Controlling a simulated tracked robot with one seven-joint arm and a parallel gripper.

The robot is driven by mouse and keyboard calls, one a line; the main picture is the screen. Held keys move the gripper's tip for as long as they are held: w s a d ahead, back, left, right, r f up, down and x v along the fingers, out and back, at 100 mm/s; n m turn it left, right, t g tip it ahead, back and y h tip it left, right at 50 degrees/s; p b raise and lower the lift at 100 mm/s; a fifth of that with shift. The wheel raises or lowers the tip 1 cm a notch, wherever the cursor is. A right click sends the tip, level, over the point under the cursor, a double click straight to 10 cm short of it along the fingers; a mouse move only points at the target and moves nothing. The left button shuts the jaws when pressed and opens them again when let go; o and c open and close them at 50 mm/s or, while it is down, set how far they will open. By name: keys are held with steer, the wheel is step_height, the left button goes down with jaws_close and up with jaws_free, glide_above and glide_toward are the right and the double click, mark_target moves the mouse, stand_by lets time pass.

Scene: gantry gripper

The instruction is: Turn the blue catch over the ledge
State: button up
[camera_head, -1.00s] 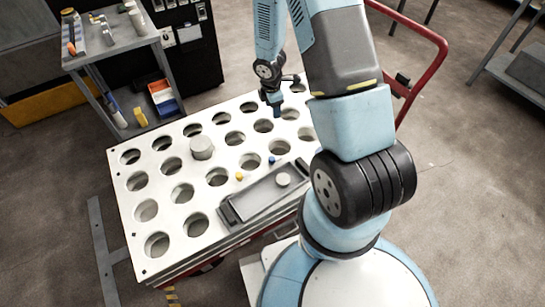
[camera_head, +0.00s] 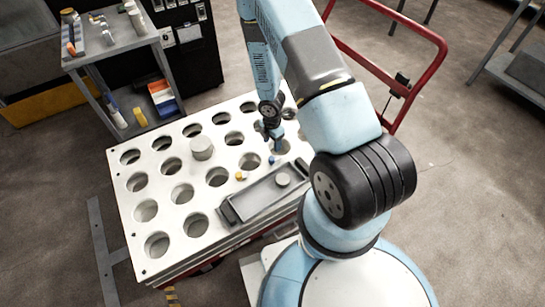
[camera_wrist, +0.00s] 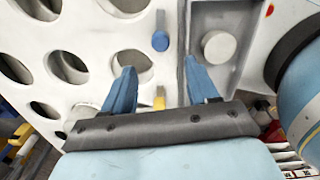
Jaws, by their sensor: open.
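The blue catch (camera_head: 271,160) is a small knob on the white perforated top, just beyond the far long edge of the grey tray. In the wrist view the blue catch (camera_wrist: 160,41) lies ahead of and between my finger directions, apart from the fingers. A matching yellow catch (camera_head: 240,176) sits along the same edge; in the wrist view it (camera_wrist: 160,99) shows between my fingers. My gripper (camera_head: 275,147) is open and empty, above the top near the blue catch; both fingers (camera_wrist: 160,68) show. The grey tray (camera_head: 240,207) has a raised rim; I cannot tell which part is the ledge.
A grey round disc (camera_head: 283,180) lies in the tray. A red handle rail (camera_head: 440,70) rises at the right. A grey shelf cart (camera_head: 110,47) stands at the back left.

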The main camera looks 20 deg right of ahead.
mark_target(272, 157)
step_height(272, 157, down, 10)
steer(key=shift+f, duration=0.25)
stand_by(0.4)
steer(key=c, duration=1)
